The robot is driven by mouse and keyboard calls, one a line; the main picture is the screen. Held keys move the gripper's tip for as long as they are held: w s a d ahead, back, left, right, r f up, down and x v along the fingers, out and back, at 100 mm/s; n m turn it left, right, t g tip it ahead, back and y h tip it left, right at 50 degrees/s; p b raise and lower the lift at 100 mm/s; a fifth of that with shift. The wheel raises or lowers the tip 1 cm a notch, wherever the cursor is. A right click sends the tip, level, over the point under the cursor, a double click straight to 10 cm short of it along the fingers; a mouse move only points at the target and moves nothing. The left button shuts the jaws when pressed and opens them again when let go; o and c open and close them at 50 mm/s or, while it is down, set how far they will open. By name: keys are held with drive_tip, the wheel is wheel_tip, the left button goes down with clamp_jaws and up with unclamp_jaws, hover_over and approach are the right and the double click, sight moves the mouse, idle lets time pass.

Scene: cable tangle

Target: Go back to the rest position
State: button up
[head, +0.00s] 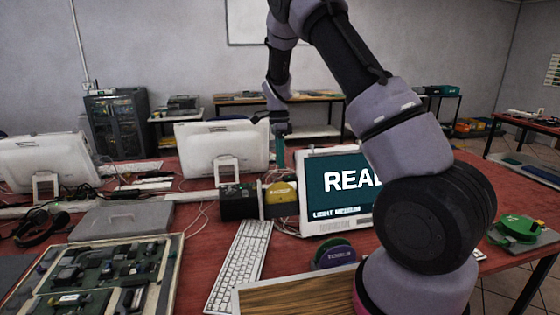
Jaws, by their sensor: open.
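My arm rises from the lower right, arches over the table and comes down near the middle of the head view. My gripper (280,133) hangs at its end, small and dark, between the back of a white monitor (222,148) and the lit screen (345,187). It is open, and I see nothing held in it. Below it stand a black box (238,202) and a yellow-and-black block (280,194) on the red table (185,242). Thin pale cables (202,212) run loosely over the table. My arm hides the screen's right part.
A white keyboard (240,266), a board of electronic parts (95,275), a grey closed case (120,220) and headphones (40,230) crowd the front left. A wooden-topped panel (300,293) and a green reel (518,229) lie nearer my arm. The air above the table is mostly free.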

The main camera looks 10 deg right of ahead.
drive_tip(key=shift+r, duration=0.1)
drive_tip(key=s+d+r+n+t+y, duration=0.1)
drive_tip(key=s+d+r+n+t, duration=0.15)
drive_tip(key=s+r, duration=0.55)
drive_tip(key=s+d+r+n+t+y, duration=0.15)
drive_tip(key=s+r+n, duration=0.25)
drive_tip(key=r, duration=0.9)
drive_tip(key=s+d+r+n+t, duration=0.1)
drive_tip(key=s+r+n+t, duration=0.1)
drive_tip(key=s, duration=0.7)
drive_tip(key=s+r+n+t, duration=0.3)
drive_tip(key=s+r+n, duration=0.1)
drive_tip(key=s, duration=0.5)
drive_tip(key=shift+s+d+r+n, duration=0.2)
drive_tip(key=shift+d+n, duration=0.2)
drive_tip(key=shift+n, duration=0.35)
drive_tip(key=shift+h, duration=0.25)
drive_tip(key=shift+c, duration=0.4)
